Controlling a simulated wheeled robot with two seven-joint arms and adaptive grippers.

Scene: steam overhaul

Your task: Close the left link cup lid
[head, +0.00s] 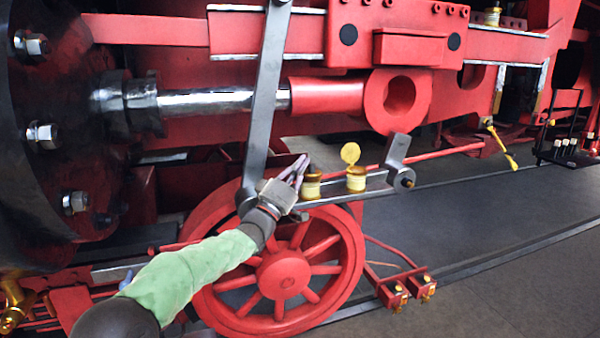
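Two small brass link cups with pale bands stand on a grey link bar (335,192) above the red wheel. The left link cup (311,187) shows a low brass top; its lid seems to lie down on it, though the fingers beside it make this hard to judge. The right link cup (356,182) has its round yellow lid (350,153) standing up. My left gripper (303,164) is just left of the left cup, its fingers close together and pointing up and right. I cannot tell whether they touch the cup. My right gripper is not in view.
A red spoked wheel (285,275) sits below the cups. A grey upright lever (266,90) rises just left of my gripper. A red rod end (397,98) and a grey crank (398,160) are to the right. The floor at the right is mostly clear.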

